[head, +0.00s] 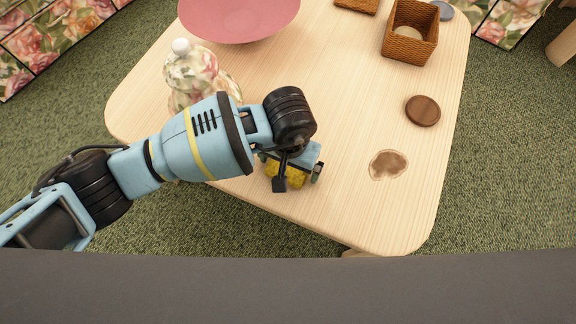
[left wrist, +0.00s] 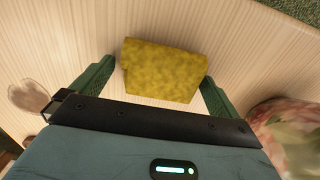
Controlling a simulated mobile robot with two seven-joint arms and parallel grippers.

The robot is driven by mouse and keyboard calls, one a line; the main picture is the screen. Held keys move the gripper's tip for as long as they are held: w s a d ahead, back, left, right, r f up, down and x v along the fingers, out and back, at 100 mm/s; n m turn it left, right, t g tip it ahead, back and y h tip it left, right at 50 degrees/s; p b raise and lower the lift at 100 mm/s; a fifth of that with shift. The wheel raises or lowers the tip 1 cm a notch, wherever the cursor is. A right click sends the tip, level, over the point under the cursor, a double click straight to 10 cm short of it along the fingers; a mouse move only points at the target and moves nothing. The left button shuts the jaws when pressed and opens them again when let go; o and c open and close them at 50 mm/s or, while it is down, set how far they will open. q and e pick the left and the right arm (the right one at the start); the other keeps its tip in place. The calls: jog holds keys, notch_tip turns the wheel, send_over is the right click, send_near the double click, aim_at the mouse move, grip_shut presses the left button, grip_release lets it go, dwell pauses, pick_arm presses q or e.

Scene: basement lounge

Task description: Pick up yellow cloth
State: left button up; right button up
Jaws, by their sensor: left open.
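The yellow cloth (left wrist: 163,70) lies on the light wooden table (head: 340,215) near its front edge, as a folded pad. In the head view only part of the cloth (head: 288,180) shows, because my left gripper (head: 290,178) is above it and hides the rest. In the left wrist view the open fingers of my left gripper (left wrist: 157,82) stand to either side of the cloth. I cannot tell if they touch it. My right gripper is in neither view.
A floral lidded jar (head: 190,68) stands behind my left arm. A pink bowl (head: 240,15), a wicker basket (head: 410,30) and a round wooden coaster (head: 423,111) are on the table. A brown stain (head: 388,165) lies right of the cloth. The tabletop's middle is clear.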

pick_arm(q)
jog(key=shift+c, duration=0.4)
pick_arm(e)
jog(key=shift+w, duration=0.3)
pick_arm(q)
jog(key=c, duration=0.8)
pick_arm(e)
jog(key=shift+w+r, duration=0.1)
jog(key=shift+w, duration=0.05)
pick_arm(q)
jog(key=shift+r, duration=0.2)
jog(key=shift+r+p, duration=0.35)
jog(key=shift+r, duration=0.25)
notch_tip(320, 180, up, 2)
jog(key=shift+r+p, duration=0.2)
jog(key=shift+p, duration=0.25)
jog(key=s+d, duration=0.2)
jog(key=d, duration=0.2)
jog(key=s+d, duration=0.3)
jog(key=d, duration=0.2)
jog(key=s+d+r+p, duration=0.1)
jog(key=s+d, duration=0.2)
jog(key=d, duration=0.1)
jog(key=shift+s+d, duration=0.2)
jog(key=shift+d, duration=0.1)
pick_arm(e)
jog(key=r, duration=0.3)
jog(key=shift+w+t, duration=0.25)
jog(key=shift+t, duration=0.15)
